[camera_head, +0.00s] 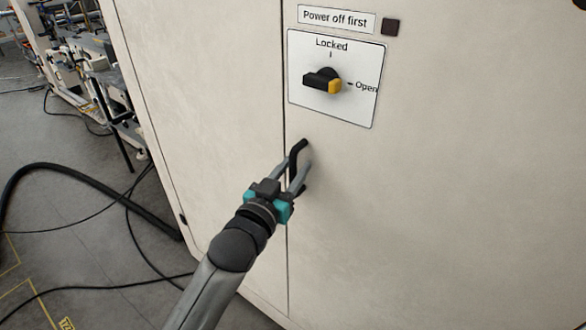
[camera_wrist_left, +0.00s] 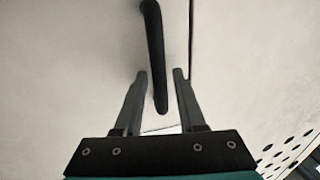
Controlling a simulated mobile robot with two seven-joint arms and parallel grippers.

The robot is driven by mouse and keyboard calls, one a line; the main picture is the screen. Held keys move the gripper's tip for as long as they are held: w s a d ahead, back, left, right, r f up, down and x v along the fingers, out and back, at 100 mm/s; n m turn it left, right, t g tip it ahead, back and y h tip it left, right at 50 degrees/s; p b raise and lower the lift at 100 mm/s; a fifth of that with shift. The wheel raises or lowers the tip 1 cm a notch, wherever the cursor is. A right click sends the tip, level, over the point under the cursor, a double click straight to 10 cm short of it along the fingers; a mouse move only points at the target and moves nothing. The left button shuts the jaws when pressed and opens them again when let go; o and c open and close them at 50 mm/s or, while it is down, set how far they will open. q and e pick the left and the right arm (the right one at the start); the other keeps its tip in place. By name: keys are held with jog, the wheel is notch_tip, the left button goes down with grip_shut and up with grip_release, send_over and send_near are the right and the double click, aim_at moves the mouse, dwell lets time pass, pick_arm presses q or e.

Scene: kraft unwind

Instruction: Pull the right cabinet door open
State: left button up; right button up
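The right cabinet door (camera_head: 450,200) is a cream panel that looks flush and closed along a thin dark vertical seam. Its black bar handle (camera_head: 299,149) sits close to that seam, below the switch plate. My left gripper (camera_head: 297,166) is at the handle's lower part, with one finger on each side. In the left wrist view the handle (camera_wrist_left: 154,45) runs down between the two open fingers (camera_wrist_left: 160,72), with a small gap visible on both sides. My right gripper is not in view.
A rotary switch (camera_head: 322,81) above the handle has its yellow tip toward "Open". A "Power off first" label (camera_head: 336,18) is above it. The left cabinet panel (camera_head: 210,120) adjoins the seam. Black cables (camera_head: 90,178) lie on the grey floor at left, near machinery (camera_head: 95,75).

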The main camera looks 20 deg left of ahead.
pick_arm(q)
grip_shut()
dwell(1.1)
